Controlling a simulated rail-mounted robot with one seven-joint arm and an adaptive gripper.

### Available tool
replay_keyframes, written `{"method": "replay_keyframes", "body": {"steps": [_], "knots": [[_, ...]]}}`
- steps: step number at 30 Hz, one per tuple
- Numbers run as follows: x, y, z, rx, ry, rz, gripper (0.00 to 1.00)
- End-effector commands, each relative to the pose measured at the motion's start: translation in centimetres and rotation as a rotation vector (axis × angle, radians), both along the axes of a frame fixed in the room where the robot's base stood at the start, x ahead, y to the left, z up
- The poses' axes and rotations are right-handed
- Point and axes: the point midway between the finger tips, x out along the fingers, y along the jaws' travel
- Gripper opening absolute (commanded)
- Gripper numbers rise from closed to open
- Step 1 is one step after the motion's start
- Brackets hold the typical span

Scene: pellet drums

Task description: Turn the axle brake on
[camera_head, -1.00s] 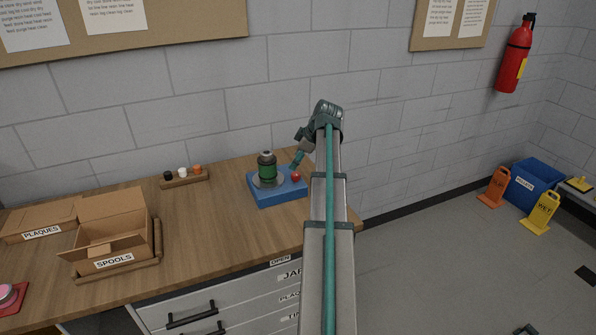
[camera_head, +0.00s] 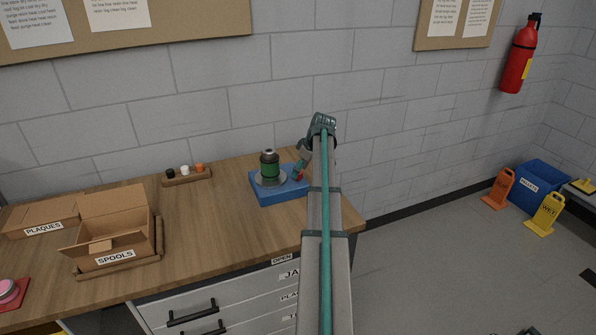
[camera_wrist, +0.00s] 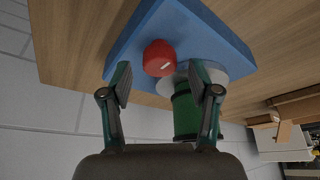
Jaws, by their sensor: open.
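A blue base (camera_head: 281,195) stands on the wooden bench and carries a grey disc with a green and dark spool (camera_head: 269,169) upright on it. A red knob (camera_wrist: 159,58) with a small white mark sits on the blue base beside the spool. My gripper (camera_wrist: 160,80) is open, with its two green fingers apart and the red knob just beyond and between the tips in the wrist view. I cannot tell if a fingertip touches it. In the head view my gripper (camera_head: 299,172) partly covers the red knob.
A cardboard box marked SPOOLS (camera_head: 126,252) and a box marked PLAQUES (camera_head: 40,222) stand at left. A small rack (camera_head: 186,177) of coloured caps lies behind. The bench middle (camera_head: 207,225) is clear. A block wall rises close behind the blue base.

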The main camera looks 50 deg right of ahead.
Motion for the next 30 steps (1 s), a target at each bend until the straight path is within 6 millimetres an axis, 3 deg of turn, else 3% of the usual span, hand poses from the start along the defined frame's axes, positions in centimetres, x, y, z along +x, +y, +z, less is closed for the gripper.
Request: {"method": "replay_keyframes", "body": {"steps": [7,17,27,30], "knots": [[0.8,0.1,-1.9,0.000,0.000,0.000,0.61],[0.9,0.1,-2.2,0.000,0.000,0.000,0.61],[0.9,0.1,-2.2,0.000,-0.001,0.000,0.05],[0.9,0.2,-2.2,0.001,-0.001,-0.001,0.01]]}}
